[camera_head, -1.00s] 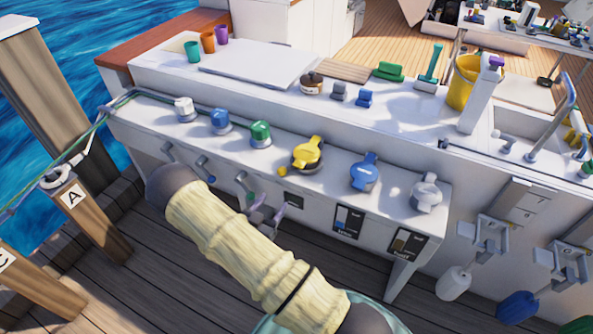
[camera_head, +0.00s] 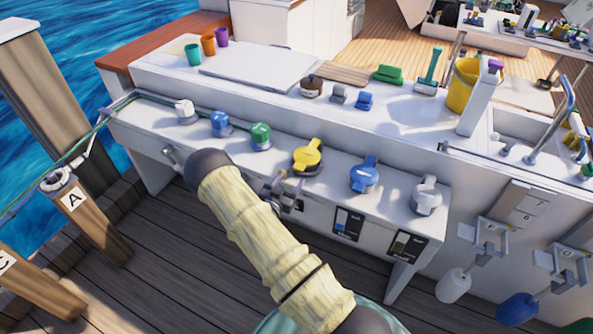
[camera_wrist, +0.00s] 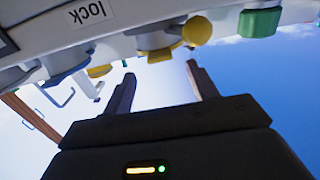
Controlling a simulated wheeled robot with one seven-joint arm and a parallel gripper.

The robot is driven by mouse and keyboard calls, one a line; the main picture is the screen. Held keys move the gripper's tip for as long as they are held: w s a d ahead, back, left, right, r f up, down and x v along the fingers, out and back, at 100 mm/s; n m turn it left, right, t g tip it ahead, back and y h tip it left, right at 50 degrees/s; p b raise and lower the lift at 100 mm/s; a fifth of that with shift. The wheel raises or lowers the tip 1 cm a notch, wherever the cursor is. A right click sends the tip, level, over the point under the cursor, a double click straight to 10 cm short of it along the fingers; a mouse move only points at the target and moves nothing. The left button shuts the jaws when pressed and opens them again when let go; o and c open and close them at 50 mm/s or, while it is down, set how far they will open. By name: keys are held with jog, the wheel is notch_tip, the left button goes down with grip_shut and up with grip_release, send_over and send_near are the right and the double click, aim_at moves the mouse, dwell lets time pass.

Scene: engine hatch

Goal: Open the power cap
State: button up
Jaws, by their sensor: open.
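Several caps stand in a row on the sloping white panel (camera_head: 336,168). The yellow cap (camera_head: 307,157) with a raised handle sits in a dark ring near the middle; I cannot read which cap is marked power. A green cap (camera_head: 260,134) is left of it, a blue cap (camera_head: 364,173) and a grey-white cap (camera_head: 426,194) right of it. My gripper (camera_head: 285,184) is just below the yellow cap, in front of the panel edge. In the wrist view my gripper (camera_wrist: 161,70) is open and empty; yellow parts (camera_wrist: 197,31) show beyond the fingertips, apart from them.
A blue cap (camera_head: 220,122) and a white cap (camera_head: 184,110) are farther left. A dark label plate (camera_head: 347,223) is on the panel's front. A wooden post (camera_head: 75,210) stands at left. The wrist view shows a "lock" label (camera_wrist: 88,13).

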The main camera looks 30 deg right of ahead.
aim_at(305, 158)
jog(key=shift+x, duration=2.75)
grip_shut()
